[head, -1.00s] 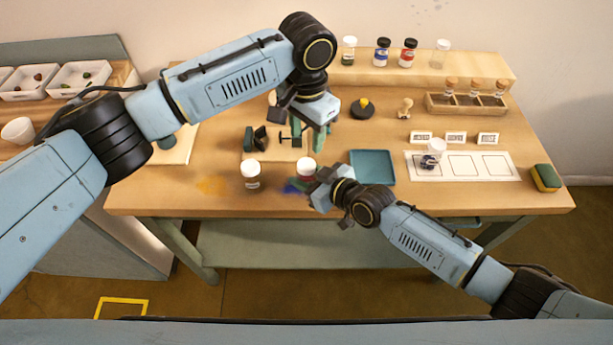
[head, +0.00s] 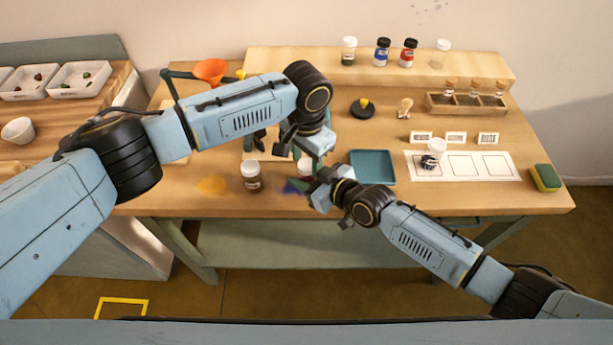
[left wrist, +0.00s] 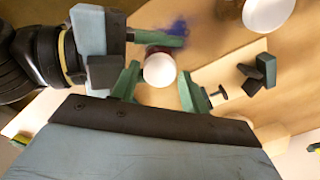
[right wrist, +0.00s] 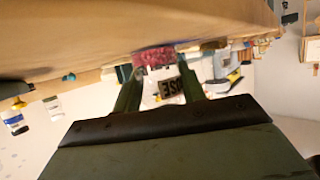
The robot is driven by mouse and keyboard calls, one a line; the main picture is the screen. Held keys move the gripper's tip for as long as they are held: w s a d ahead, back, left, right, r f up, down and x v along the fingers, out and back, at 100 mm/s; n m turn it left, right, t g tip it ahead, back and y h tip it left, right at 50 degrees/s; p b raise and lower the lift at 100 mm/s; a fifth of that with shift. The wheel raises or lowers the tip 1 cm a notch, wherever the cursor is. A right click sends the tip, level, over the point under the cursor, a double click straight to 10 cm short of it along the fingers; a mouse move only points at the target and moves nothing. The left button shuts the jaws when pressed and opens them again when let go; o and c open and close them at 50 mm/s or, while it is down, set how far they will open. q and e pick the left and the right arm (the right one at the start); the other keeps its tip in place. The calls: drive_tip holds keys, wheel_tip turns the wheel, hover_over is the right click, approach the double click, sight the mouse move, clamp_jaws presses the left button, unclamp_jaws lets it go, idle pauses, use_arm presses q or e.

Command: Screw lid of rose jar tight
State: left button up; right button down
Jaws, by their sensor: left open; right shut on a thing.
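The rose jar (right wrist: 153,60) holds red pigment and has a label reading ROSE. It is between the fingers of my right gripper (right wrist: 158,88), which is shut on it near the table's front edge. In the head view the jar (head: 304,167) is mostly hidden by my grippers. Its round white lid (left wrist: 159,70) shows from above in the left wrist view. My left gripper (left wrist: 160,88) is open, with one finger on each side of the lid and gaps showing. My right gripper also shows in the head view (head: 314,188). How tight the lid is cannot be seen.
A white-lidded brown jar (head: 251,178) stands just left of the rose jar. A teal tray (head: 372,167) lies to the right. An orange funnel (head: 210,71) stands behind my left arm. Orange powder (head: 211,186) and blue powder (head: 293,187) mark the table.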

use_arm(q)
drive_tip(key=c, duration=0.8)
drive_tip(key=o, duration=1)
drive_tip(key=shift+o, duration=0.8)
drive_tip(key=shift+d, duration=0.1)
drive_tip(key=shift+s, duration=0.1)
drive_tip(key=shift+r, duration=0.1)
wheel_tip(320, 180, up, 12)
drive_tip(key=shift+a, duration=0.2)
drive_tip(key=shift+w, duration=0.2)
